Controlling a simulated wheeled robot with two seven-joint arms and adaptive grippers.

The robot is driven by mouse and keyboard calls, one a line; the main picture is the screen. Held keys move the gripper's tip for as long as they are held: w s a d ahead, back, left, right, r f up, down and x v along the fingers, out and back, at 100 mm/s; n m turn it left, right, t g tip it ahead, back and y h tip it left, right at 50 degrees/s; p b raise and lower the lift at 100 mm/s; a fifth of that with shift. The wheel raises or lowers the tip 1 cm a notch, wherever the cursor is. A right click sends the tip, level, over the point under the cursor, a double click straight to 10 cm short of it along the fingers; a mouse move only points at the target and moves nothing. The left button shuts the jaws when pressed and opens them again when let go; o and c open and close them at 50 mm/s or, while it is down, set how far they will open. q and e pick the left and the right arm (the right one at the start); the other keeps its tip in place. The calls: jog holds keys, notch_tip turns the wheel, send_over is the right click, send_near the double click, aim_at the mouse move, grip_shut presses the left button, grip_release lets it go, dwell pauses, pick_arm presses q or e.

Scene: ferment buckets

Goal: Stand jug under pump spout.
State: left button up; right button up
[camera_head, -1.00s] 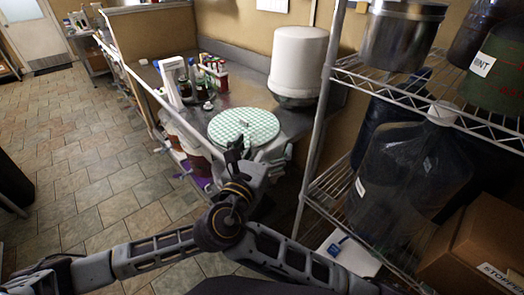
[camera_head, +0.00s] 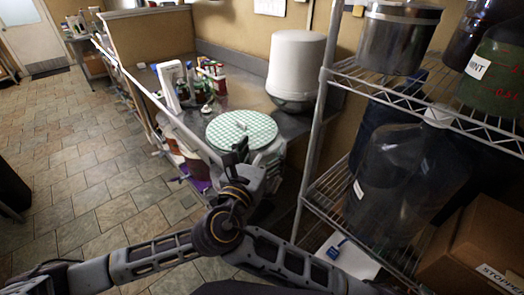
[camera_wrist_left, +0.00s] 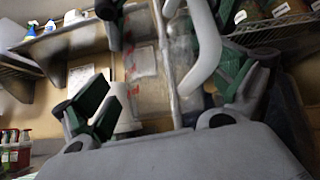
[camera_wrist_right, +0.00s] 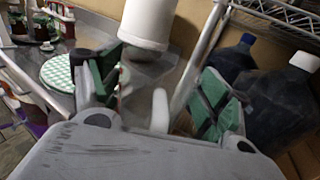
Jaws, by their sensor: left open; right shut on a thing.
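A clear, see-through jug (camera_wrist_right: 140,86) with a white handle (camera_wrist_right: 160,110) shows between the green-padded fingers of my right gripper (camera_wrist_right: 158,86), which is shut on it. The left wrist view also shows the jug (camera_wrist_left: 150,95), with red marks and the thick white handle (camera_wrist_left: 207,50). My left gripper (camera_wrist_left: 165,95) is open, its fingers apart below the right one. In the head view the arms overlap in front of the counter and hide most of the jug. I cannot make out a pump spout for certain.
A round green-checked cover (camera_head: 241,131) lies at the counter's front. A white bucket-shaped container (camera_head: 296,65) and several bottles (camera_head: 205,80) stand behind. At right, a wire rack (camera_head: 345,70) holds big dark carboys (camera_head: 400,180) and a cardboard box (camera_head: 485,245).

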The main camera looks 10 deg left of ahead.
pick_arm(q)
jog(key=shift+f, duration=0.1)
jog(key=v, duration=1.2)
jog(key=shift+w, duration=0.1)
dwell(0.3)
